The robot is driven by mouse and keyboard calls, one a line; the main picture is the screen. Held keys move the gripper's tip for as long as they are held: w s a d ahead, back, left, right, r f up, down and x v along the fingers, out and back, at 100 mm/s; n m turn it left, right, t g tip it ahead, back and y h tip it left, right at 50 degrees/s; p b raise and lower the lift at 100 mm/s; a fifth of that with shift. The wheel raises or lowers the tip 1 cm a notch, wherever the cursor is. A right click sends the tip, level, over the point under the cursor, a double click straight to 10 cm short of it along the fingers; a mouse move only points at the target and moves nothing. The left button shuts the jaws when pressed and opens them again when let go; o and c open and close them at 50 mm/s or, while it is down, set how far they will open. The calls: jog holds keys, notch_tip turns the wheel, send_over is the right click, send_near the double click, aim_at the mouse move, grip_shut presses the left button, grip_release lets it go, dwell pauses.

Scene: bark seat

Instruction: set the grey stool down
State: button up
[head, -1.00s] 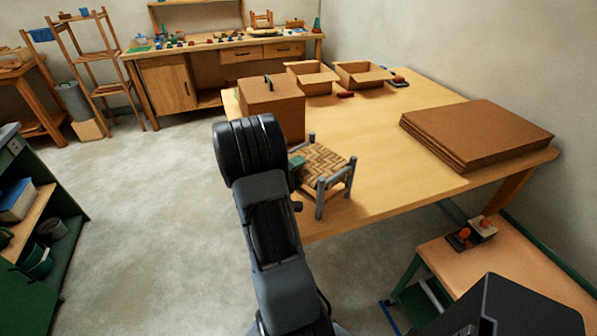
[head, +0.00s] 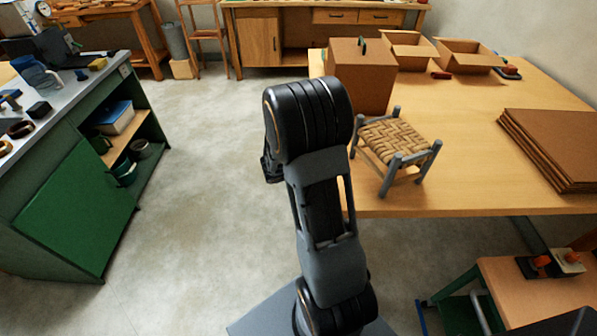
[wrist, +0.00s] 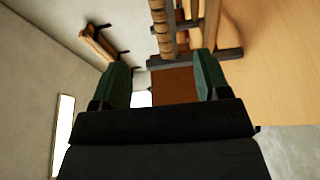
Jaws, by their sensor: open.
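The grey stool (head: 396,148) has grey legs and a woven tan seat. It stands upright on the wooden table (head: 470,195), close to the table's near left edge. My gripper (wrist: 163,78) shows in the wrist view with its two green fingers spread apart and no stool between them. Part of the stool (wrist: 182,30) shows at the top of that view, beyond the fingers. In the head view my arm hides most of the gripper, which is left of the stool and apart from it.
A closed brown box (head: 362,75) stands behind the stool, with two open boxes (head: 468,56) farther right. Flat cardboard (head: 555,145) is stacked at the table's right. A green cabinet (head: 80,205) is at left. Open floor (head: 200,190) lies between cabinet and table.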

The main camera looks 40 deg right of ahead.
jog(key=s+a+r+n+t+y, duration=0.1)
jog(key=a+t+y, duration=0.3)
jog(key=a+y, duration=0.4)
jog(key=s+a+r+n+t+y, duration=0.2)
jog(key=a+y, duration=0.7)
jog(key=a, duration=0.9)
jog(key=shift+s+a+t+y, duration=0.2)
jog(key=shift+s+t+y, duration=0.15)
jog(key=shift+t, duration=0.85)
jog(key=shift+r, duration=0.1)
